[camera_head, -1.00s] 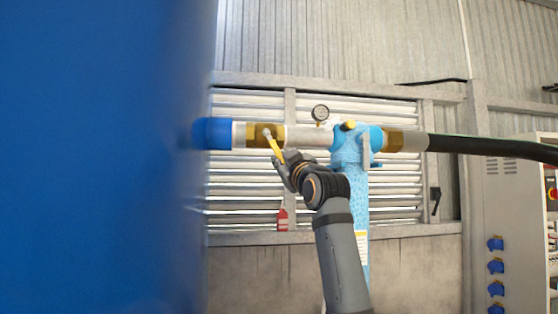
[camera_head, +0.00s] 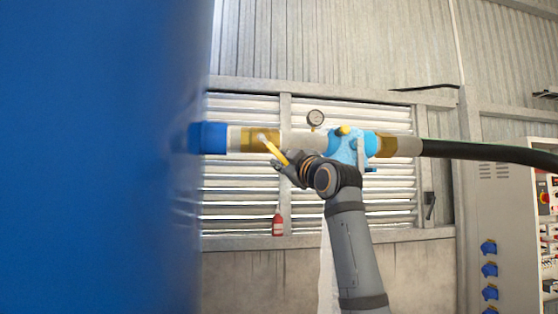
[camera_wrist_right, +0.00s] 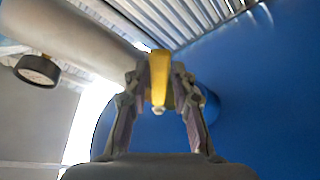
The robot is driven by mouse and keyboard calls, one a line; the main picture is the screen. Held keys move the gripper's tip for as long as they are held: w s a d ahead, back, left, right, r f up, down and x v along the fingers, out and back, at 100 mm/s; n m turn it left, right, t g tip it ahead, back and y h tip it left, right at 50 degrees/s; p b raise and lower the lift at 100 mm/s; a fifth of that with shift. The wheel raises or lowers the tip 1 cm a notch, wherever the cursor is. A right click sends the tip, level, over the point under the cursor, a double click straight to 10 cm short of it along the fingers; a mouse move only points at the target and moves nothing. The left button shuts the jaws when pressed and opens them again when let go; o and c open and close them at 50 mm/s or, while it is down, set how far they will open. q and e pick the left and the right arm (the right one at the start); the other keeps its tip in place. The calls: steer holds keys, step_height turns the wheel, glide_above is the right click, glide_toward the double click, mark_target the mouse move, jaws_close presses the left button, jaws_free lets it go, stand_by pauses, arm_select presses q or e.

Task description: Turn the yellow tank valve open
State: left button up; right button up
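The yellow valve handle (camera_head: 273,150) sits on a brass valve body (camera_head: 247,139) near the left end of the pipe in the head view. It slants down and to the right from its pivot. My right gripper (camera_head: 281,168) is at the handle's lower end. In the right wrist view the handle (camera_wrist_right: 159,77) lies between the two fingers, which close in on both sides of it near their tips (camera_wrist_right: 160,72). Exact contact is hard to see. My left gripper is in no view.
A large blue tank (camera_head: 95,160) fills the left of the head view. A pressure gauge (camera_head: 315,118) stands on the pipe, also in the wrist view (camera_wrist_right: 37,70). A light blue fitting (camera_head: 345,146) and black hose (camera_head: 490,152) continue right. A cabinet (camera_head: 505,220) stands far right.

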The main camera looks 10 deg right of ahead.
steer(key=shift+o, duration=0.7)
steer(key=v, duration=1.2)
steer(key=shift+a+r, duration=0.1)
steer(key=shift+a, duration=0.05)
